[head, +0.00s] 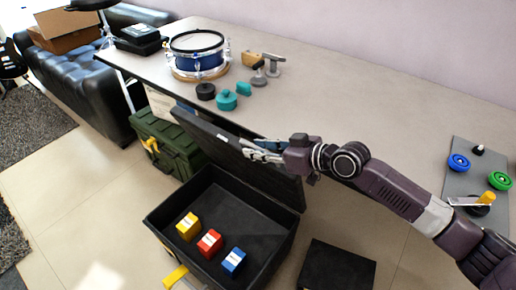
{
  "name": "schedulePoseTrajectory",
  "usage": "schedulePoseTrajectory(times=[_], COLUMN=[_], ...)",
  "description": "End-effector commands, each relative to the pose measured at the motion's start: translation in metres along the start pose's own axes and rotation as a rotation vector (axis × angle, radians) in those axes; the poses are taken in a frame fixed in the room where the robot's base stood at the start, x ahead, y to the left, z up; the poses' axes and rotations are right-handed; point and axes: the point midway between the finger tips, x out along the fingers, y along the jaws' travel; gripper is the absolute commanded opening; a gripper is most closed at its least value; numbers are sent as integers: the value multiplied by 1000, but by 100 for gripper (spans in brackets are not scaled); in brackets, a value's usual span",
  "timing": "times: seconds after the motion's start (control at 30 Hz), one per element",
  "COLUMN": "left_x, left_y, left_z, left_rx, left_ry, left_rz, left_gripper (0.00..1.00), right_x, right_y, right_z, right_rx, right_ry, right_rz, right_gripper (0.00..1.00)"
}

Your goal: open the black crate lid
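The black crate (165,226) stands on the floor in front of the table. Its lid (218,140) is raised and leans back toward the table edge, so the inside shows. A yellow, a red and a blue block (233,262) lie in the crate. A yellow latch (175,277) hangs at its front. My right gripper (262,151) is at the upper edge of the raised lid, overlapping it in the picture. Its finger gap and any contact with the lid are unclear.
The table (400,110) holds a blue drum (199,62), dark and teal pieces and a grey panel (466,160) with coloured knobs. A green crate (165,140) stands left of the black one. A dark box (337,268) is at right.

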Motion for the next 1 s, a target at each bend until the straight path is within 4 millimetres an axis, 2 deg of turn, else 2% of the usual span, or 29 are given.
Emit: schedulePoseTrajectory(times=[0.2, 0.33, 0.47, 0.7, 0.83, 1.0], left_x=[0, 0, 0, 0, 0, 0], left_y=[1, 1, 0, 0, 0, 0], left_z=[-9, -9, -8, -7, -6, -6], left_rx=[1, 1, 0, 0, 0, 0], left_ry=[12, 12, 10, 9, 9, 8], left_rz=[1, 1, 1, 0, 0, 0], left_gripper=[39, 39, 39, 39, 39, 39], right_x=[0, -10, -34, -86, -106, -118], right_y=[-1, 0, 0, 1, 1, 0], right_z=[0, 0, 1, 2, 1, 1], right_rx=[1, 1, 0, 0, 0, 1], right_ry=[0, 0, -2, -2, -2, 0], right_rz=[-2, 0, 1, 2, 1, -1], right_gripper=[29, 29, 29, 29, 29, 29])
